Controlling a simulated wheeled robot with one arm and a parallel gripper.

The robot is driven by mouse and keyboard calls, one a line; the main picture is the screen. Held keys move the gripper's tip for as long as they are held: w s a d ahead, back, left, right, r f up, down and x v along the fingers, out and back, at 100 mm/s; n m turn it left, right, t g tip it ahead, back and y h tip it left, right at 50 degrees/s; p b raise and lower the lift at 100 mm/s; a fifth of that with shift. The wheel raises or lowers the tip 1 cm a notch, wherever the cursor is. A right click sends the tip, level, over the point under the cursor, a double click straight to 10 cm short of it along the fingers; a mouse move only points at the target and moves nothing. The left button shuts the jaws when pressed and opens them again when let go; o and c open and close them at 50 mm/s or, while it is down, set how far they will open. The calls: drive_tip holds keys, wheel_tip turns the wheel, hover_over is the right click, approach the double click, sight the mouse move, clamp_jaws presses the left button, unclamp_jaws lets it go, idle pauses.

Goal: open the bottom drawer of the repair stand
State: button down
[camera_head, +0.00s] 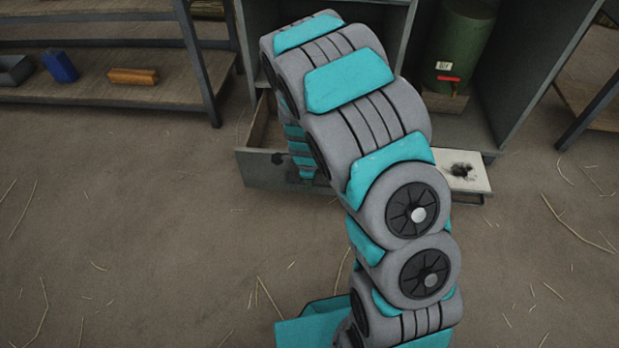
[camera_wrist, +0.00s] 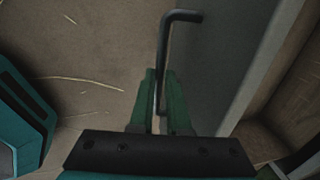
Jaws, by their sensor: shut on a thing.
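The repair stand (camera_head: 398,50) is a grey cabinet at the top middle of the head view. Its bottom drawer (camera_head: 262,172) stands out from the body, and part of its inside shows left of my arm. In the wrist view the grey drawer front (camera_wrist: 225,55) runs beside my gripper, with the brownish drawer inside to its right. My gripper (camera_wrist: 160,75) has its green fingers shut on the dark bar handle (camera_wrist: 180,16), whose bent end sticks out past the fingertips.
A green cylinder (camera_head: 460,45) stands in the stand's right side. A pale board with a dark mark (camera_head: 463,171) sits low at the right. A left shelf (camera_head: 100,90) holds a blue object (camera_head: 60,66) and an orange block (camera_head: 133,76). The floor in front is clear except for straw.

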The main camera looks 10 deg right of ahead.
drive_tip(key=shift+s+a, duration=0.1)
drive_tip(key=shift+s, duration=0.15)
drive_tip(key=c, duration=0.9)
unclamp_jaws()
drive_tip(key=shift+r, duration=0.1)
drive_tip(key=r, duration=0.2)
drive_tip(key=s+r, duration=0.1)
drive_tip(key=r, duration=0.4)
drive_tip(key=shift+s+a+r+p, duration=0.15)
drive_tip(key=shift+a+r+p, duration=0.05)
drive_tip(key=shift+p, duration=0.2)
drive_tip(key=shift+r, duration=0.1)
